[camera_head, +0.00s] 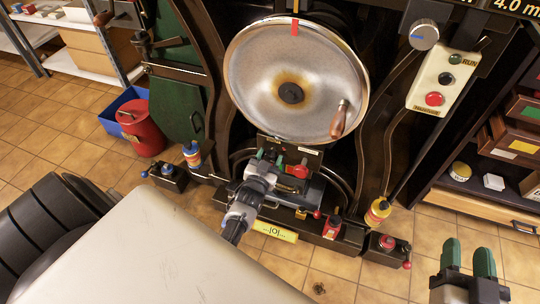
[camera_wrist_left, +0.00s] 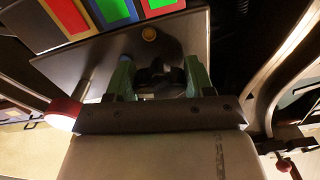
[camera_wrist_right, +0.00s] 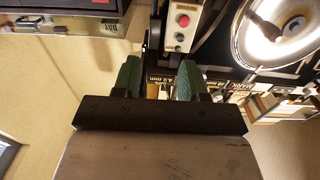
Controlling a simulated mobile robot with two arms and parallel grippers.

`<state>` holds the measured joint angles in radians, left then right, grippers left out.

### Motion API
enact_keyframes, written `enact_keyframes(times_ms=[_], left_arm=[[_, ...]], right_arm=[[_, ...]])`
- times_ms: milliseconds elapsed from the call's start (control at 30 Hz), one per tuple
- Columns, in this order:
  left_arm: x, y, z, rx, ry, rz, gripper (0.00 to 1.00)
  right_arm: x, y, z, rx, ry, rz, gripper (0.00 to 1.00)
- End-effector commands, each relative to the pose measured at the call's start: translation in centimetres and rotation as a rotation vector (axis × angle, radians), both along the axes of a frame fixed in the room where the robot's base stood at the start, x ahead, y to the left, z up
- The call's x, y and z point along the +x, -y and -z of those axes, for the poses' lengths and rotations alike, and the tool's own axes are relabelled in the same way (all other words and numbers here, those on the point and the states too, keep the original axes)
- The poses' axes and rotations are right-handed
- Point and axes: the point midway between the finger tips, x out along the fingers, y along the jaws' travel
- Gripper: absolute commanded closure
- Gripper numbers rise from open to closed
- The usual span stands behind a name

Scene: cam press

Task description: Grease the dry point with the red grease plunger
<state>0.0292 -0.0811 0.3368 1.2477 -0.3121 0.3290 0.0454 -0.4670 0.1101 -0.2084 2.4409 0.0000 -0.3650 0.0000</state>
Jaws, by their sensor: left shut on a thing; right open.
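My left gripper (camera_head: 269,158) is in front of the press, below the big metal disc (camera_head: 292,80). In the left wrist view its green fingers (camera_wrist_left: 158,78) are shut on a dark thing whose shape is hard to make out. A red knob-like part (camera_head: 298,171) shows just right of the gripper. A red-capped part (camera_wrist_left: 64,114) shows at the left in the left wrist view. I cannot tell which red part is the grease plunger, and the dry point is not clearly seen. My right gripper (camera_head: 467,260) is open and empty, away from the press at lower right.
Red, green and blue panels (camera_wrist_left: 108,12) show close by in the left wrist view. A black box with a red knob (camera_head: 387,245), a yellow bottle (camera_head: 377,212) and a small red block (camera_head: 332,227) stand around the press foot. A control box (camera_head: 443,80) hangs at right.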

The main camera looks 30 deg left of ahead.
Motion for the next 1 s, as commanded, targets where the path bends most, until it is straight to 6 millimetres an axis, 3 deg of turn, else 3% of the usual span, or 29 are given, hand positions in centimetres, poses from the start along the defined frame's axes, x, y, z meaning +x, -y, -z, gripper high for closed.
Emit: enact_keyframes(times_ms=[567,1000], left_arm=[[-0.1,-0.3,0.0,0.531,-0.131,-0.001,0.71],[-0.2,-0.5,-0.2,0.936,-0.227,-0.001,0.71]], right_arm=[[-0.1,0.2,0.7,-0.014,-0.053,0.004,0.57],[0.1,-0.2,-1.1,0.024,0.093,-0.006,0.57]])
